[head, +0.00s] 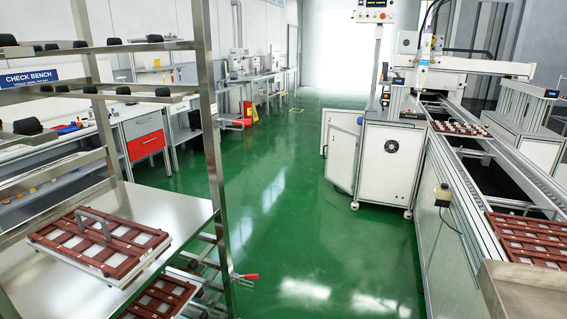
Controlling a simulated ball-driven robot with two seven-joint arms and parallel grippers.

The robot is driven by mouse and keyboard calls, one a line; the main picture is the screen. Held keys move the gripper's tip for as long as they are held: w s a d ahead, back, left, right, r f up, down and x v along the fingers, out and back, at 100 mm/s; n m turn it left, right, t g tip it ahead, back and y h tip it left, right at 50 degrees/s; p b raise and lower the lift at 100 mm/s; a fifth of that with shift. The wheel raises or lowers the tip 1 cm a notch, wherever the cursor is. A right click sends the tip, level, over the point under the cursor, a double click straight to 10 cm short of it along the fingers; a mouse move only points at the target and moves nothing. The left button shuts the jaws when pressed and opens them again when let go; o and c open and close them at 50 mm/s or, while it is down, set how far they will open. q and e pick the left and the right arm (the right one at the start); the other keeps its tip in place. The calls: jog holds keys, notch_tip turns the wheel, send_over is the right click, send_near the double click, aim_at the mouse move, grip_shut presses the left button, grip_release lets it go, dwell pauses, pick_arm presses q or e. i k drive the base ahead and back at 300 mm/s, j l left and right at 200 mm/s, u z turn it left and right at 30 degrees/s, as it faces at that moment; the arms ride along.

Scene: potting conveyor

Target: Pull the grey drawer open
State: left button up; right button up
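A drawer unit stands under the bench along the left wall, beyond the metal rack. Its upper front, a pale grey drawer (142,126), looks closed. Below it is a red drawer front (146,146), which also looks closed. The unit is small and far off, so handles and gaps are hard to make out. Neither of my grippers shows in the head view, so I cannot see whether they are open or shut.
A metal rack (215,130) with a red-brown tray (100,240) stands close on the left. The conveyor (470,200) runs along the right, with a white cabinet (390,160) beside it. The green floor (290,220) between them is clear.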

aim_at(136, 126)
jog(key=i+l+z, duration=0.1)
jog(key=i+z, duration=0.15)
jog(key=i, duration=1)
jog(key=i+j+z, duration=0.2)
jog(key=i, duration=1.05)
jog(key=i+l+u, duration=0.2)
jog(key=i, duration=0.4)
jog(key=i+u, duration=0.2)
jog(key=i, duration=0.4)
jog(key=i+j+u, duration=0.1)
jog(key=i+u, duration=0.5)
jog(key=u, duration=0.2)
jog(key=i+l+u, duration=0.1)
jog(key=i+u, duration=0.15)
jog(key=u, duration=0.2)
jog(key=i+j+u, duration=0.1)
jog(key=i+u, duration=0.2)
jog(key=i, duration=0.25)
jog(key=i+u, duration=0.3)
jog(key=i, duration=1.35)
jog(key=i+z, duration=0.15)
jog(key=i, duration=0.85)
